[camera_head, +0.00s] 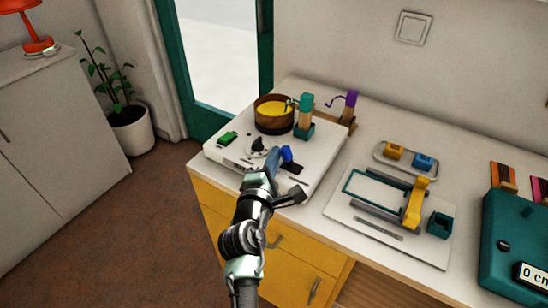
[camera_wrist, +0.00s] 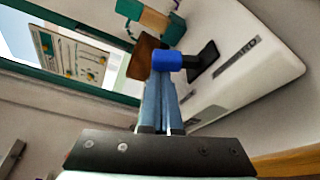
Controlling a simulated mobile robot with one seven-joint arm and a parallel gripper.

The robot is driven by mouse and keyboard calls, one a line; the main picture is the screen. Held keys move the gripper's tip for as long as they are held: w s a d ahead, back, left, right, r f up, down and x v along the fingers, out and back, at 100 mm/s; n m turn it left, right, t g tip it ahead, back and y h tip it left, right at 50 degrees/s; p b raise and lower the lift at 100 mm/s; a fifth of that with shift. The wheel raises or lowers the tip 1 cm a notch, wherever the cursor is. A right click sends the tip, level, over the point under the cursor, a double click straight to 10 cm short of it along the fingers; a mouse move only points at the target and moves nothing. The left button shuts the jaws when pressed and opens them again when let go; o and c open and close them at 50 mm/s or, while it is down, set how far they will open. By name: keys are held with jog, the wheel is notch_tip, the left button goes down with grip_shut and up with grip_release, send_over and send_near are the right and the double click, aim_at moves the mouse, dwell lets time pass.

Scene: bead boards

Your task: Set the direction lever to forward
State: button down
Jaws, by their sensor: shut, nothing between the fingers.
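The white bead-spinner unit (camera_head: 225,156) stands at the left end of the counter. A lever with a blue knob (camera_head: 286,154) is on its top, near the front; this knob (camera_wrist: 168,60) also shows in the wrist view. I take it as the direction lever, but its setting cannot be read. My gripper (camera_head: 273,157) is shut and empty, its fingertips right beside the blue knob. In the wrist view the shut fingers (camera_wrist: 161,78) end at the knob, seeming to touch it. A dark plate (camera_wrist: 203,62) lies just right of the knob.
A wooden bowl of yellow beads (camera_head: 273,125) and a teal-and-wood post (camera_head: 305,115) stand behind on the unit. A green switch (camera_head: 228,138) and a black knob (camera_head: 258,146) are left of my gripper. A loom board (camera_head: 345,220) lies to the right.

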jog(key=shift+d+m+b, duration=0.15)
jog(key=shift+m+b, duration=0.15)
jog(key=shift+s+d, duration=0.1)
jog(key=m+b, duration=0.1)
jog(key=b, duration=0.1)
jog(key=d+m+t+b, duration=0.1)
jog(key=m+b, duration=0.1)
jog(key=b, duration=0.1)
jog(key=s+m+t+b, duration=0.1)
jog(key=m+b, duration=0.1)
jog(key=shift+d+r, duration=0.25)
jog(key=shift+d, duration=0.05)
jog(key=shift+r+m, duration=0.3)
jog(key=shift+s, duration=0.1)
